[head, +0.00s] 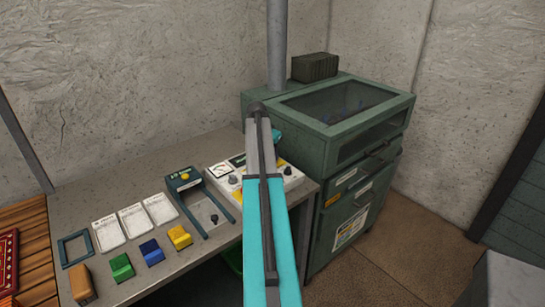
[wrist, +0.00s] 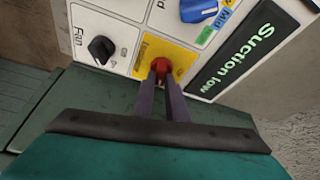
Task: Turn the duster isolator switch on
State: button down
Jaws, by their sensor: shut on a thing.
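The isolator switch is a red knob (wrist: 160,64) on a yellow plate (wrist: 177,62) of a white control panel (wrist: 118,7). My gripper (wrist: 161,79) is shut on the red knob, with one finger on each side of it. The fingers hide part of the knob, and I cannot tell its turned position. The small print on the yellow plate is too blurred to read. In the head view the control panel (head: 222,184) stands on the bench, and my arm hides the knob and fingertips.
A black Fan knob (wrist: 101,49), a blue knob (wrist: 198,9) and a "Suction low" display (wrist: 243,58) sit close around the switch. A green cabinet (head: 325,150) stands right of the bench (head: 120,180). Cards and coloured blocks lie at the left.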

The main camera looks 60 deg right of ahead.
jog(key=shift+w+a+f+m+g+b, duration=0.1)
jog(key=shift+m+g+b, duration=0.4)
jog(key=shift+m, duration=0.9)
jog(key=c, duration=1.8)
grip_release()
jog(key=shift+o, duration=0.2)
jog(key=b+v, duration=0.2)
jog(key=v, duration=1.2)
jog(key=shift+d+b, duration=0.3)
jog(key=shift+b, duration=0.05)
